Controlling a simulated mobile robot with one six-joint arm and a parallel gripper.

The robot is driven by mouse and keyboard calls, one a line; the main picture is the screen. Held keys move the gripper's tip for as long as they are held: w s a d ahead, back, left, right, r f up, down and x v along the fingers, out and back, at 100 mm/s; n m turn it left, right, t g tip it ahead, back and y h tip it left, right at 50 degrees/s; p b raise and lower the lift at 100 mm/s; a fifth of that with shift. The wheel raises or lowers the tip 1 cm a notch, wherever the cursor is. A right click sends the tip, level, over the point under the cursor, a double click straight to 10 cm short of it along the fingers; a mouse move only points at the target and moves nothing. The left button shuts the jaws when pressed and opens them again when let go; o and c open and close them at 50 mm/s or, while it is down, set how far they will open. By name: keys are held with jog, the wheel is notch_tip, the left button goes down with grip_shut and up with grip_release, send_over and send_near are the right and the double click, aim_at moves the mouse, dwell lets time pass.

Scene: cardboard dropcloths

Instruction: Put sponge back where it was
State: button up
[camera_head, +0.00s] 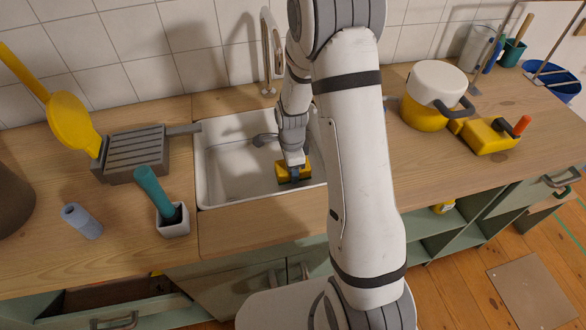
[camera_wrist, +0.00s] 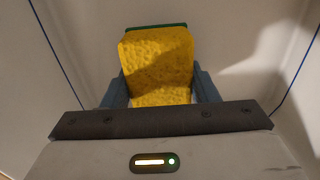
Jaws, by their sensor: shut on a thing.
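The yellow sponge with a green layer (camera_wrist: 158,65) is between the two fingers of my gripper (camera_wrist: 160,88) in the wrist view. My gripper is shut on it. In the head view the sponge (camera_head: 287,180) shows beneath my gripper (camera_head: 293,168), inside the white sink (camera_head: 225,180) toward its right part. My arm hides the right side of the sink. I cannot tell whether the sponge touches the sink floor.
A faucet (camera_head: 270,50) stands behind the sink. A yellow pot with white lid (camera_head: 431,95) and a yellow tool (camera_head: 487,135) are right.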

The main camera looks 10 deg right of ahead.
jog(key=shift+r+p, duration=0.4)
jog(key=shift+r, duration=0.8)
